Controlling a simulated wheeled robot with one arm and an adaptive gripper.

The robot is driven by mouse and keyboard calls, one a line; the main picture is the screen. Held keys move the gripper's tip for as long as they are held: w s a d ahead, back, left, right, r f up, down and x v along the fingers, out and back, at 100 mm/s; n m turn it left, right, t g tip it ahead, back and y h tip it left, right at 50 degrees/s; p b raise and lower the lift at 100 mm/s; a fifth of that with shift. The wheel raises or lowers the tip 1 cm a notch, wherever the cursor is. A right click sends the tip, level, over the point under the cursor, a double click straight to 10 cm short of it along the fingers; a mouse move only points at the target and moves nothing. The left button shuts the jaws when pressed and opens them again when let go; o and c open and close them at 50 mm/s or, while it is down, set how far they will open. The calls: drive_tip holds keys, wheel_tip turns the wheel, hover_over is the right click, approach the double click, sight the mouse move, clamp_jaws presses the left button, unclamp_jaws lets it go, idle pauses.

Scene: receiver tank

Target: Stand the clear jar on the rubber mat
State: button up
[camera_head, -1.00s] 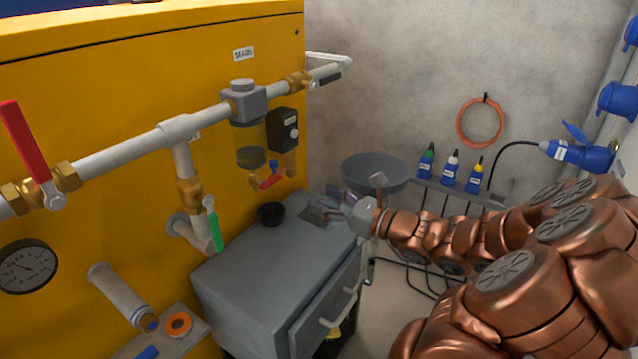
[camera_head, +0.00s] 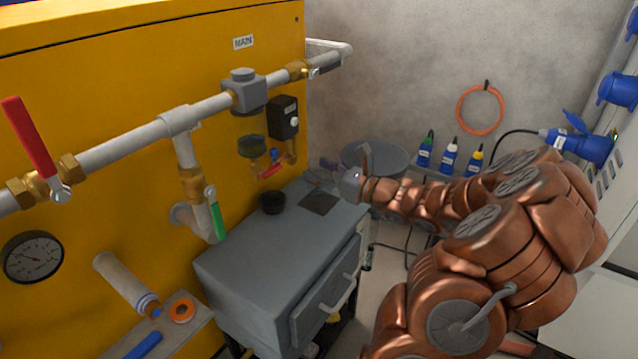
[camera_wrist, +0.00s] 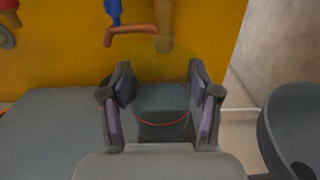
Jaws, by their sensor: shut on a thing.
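The clear jar (camera_wrist: 163,72) is see-through, with a thin orange ring near its lower part in the wrist view. My gripper (camera_wrist: 163,100) is shut on it, one finger on each side. In the head view my gripper (camera_head: 332,178) is over the back right of the grey cabinet, and the jar is only faintly visible there. The rubber mat (camera_head: 318,204) is a dark square flat on the cabinet top, bare in the head view. The gripper appears just behind or above it; the height of the jar's base over the top is hard to tell.
A black cup (camera_head: 272,203) stands on the cabinet (camera_head: 250,240) left of the mat. A round grey bowl (camera_head: 378,157) is to the right, with several small bottles (camera_head: 450,158) beyond.

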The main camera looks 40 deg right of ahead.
drive_tip(key=shift+w+d, duration=0.1)
drive_tip(key=shift+w, duration=0.25)
drive_tip(key=shift+f+b, duration=1.15)
drive_tip(key=shift+f, duration=0.55)
drive_tip(key=shift+f, duration=0.1)
drive_tip(key=o, duration=1.2)
drive_tip(key=shift+d, duration=0.1)
